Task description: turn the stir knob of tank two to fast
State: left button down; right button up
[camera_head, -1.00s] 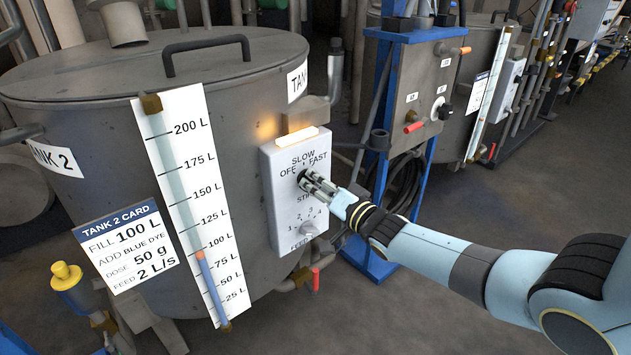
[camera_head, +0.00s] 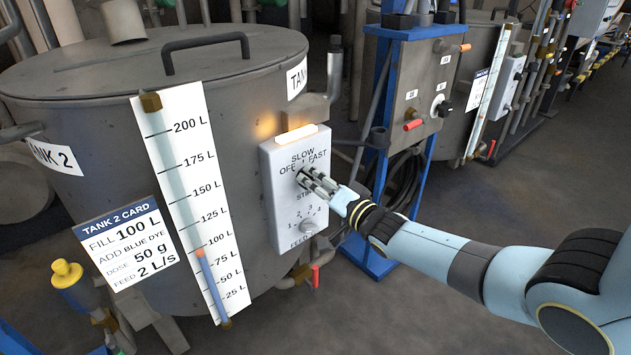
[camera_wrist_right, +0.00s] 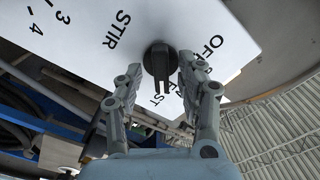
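The white control panel (camera_head: 283,215) on tank two (camera_head: 90,105) carries OFF, SLOW and FAST labels around the stir knob. My right gripper (camera_head: 305,178) is at this knob and mostly hides it in the head view. In the right wrist view the black stir knob (camera_wrist_right: 160,62) lies between my two fingertips (camera_wrist_right: 160,74). The fingers are spread, with a gap visible on each side of the knob. Its ridge runs down the picture towards letters ending in "ST"; the exact setting is unclear. My left gripper is out of view.
A feed knob (camera_head: 308,226) sits lower on the same panel, below a lit lamp (camera_head: 296,135) on top. A red-handled valve (camera_head: 315,276) is beneath. A blue stand (camera_head: 385,150) with another panel stands to the right. The floor (camera_head: 480,200) around my right arm is clear.

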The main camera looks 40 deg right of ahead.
jog(key=s, duration=1.2)
jog(key=shift+d, duration=0.45)
jog(key=s+a+f+n+g+h, duration=0.15)
jog(key=s+f+g, duration=0.25)
jog(key=s+f, duration=0.7)
jog(key=s+a+f+m+g+h, duration=0.15)
jog(key=s+f+g, duration=0.25)
jog(key=s+f, duration=0.7)
jog(key=s+a+f+n+g, duration=0.1)
jog(key=s+f+n+g, duration=0.3)
jog(key=s, duration=0.7)
jog(key=s+a+f+n+g, duration=0.2)
jog(key=s+f+n+g, duration=0.3)
jog(key=s+f, duration=0.4)
jog(key=s, duration=0.3)
jog(key=shift+a+f+n+y, duration=0.15)
jog(key=shift+f+n+y, duration=0.05)
jog(key=shift+n+y, duration=0.1)
